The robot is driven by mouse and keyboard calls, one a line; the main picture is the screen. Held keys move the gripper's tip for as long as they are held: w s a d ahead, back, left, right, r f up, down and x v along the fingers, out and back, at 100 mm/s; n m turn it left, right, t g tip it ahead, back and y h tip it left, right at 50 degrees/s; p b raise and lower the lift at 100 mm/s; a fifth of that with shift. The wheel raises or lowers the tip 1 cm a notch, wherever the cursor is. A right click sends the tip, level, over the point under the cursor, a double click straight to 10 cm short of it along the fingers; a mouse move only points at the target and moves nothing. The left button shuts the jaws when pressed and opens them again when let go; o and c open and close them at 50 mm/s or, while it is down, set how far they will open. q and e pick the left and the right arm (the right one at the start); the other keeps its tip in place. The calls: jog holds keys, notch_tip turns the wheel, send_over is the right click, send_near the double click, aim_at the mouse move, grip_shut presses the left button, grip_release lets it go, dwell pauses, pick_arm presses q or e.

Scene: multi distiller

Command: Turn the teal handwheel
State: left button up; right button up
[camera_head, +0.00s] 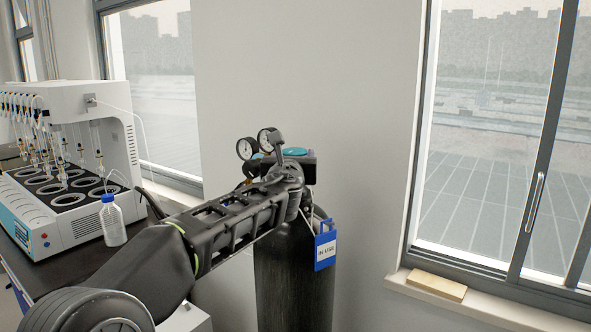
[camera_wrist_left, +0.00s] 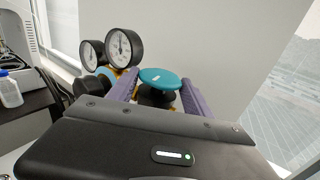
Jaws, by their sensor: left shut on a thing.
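The teal handwheel (camera_wrist_left: 160,78) sits on top of the valve of a dark gas cylinder (camera_head: 290,275). In the head view only a small part of the handwheel (camera_head: 294,152) shows above my left gripper (camera_head: 305,158). In the left wrist view the two purple fingers of my left gripper (camera_wrist_left: 158,92) stand on either side of the handwheel, and the gripper is shut on it. The finger contact is partly hidden by the gripper body. My right gripper is not in view.
Two round gauges (camera_head: 258,143) stand just left of the handwheel, close to my gripper. A blue tag (camera_head: 325,247) hangs on the cylinder. A white distiller (camera_head: 75,150) and a blue-capped bottle (camera_head: 112,222) are on the dark bench at left. A wooden block (camera_head: 436,285) lies on the right windowsill.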

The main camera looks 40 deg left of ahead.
pick_arm(q)
jog(key=shift+s+a+m+t+h+b, duration=0.1)
jog(key=shift+m+t+h+b, duration=0.4)
jog(key=shift+m+h, duration=0.3)
jog(key=shift+h, duration=0.3)
jog(key=o, duration=1.2)
